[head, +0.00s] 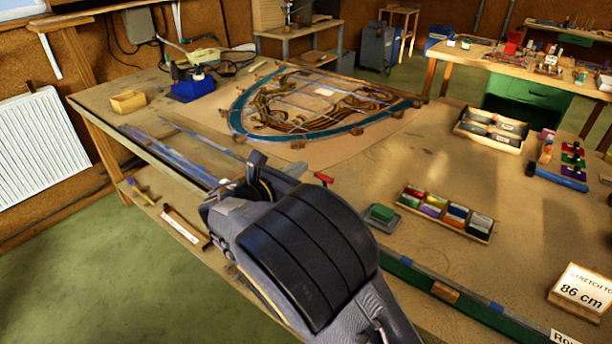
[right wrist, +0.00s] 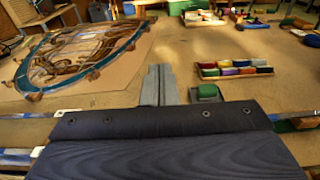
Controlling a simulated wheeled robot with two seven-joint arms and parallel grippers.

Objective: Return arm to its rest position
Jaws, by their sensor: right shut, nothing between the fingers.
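My right arm reaches in from the bottom of the head view, and its gripper (head: 285,168) is over the near edge of the workbench (head: 385,160). In the right wrist view the two grey fingers (right wrist: 158,82) lie together, shut and empty. The leaded panel (head: 320,103), an arch with a teal border and brown pieces, lies flat on the bench beyond the gripper. It also shows at upper left in the right wrist view (right wrist: 85,55). My left gripper is not in view.
A tray of coloured blocks (head: 446,213) and a green pad (head: 381,213) sit right of my arm. Long strips (head: 180,160) lie along the bench's left edge. A blue tool (head: 193,87) and small wooden box (head: 128,102) are at far left.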

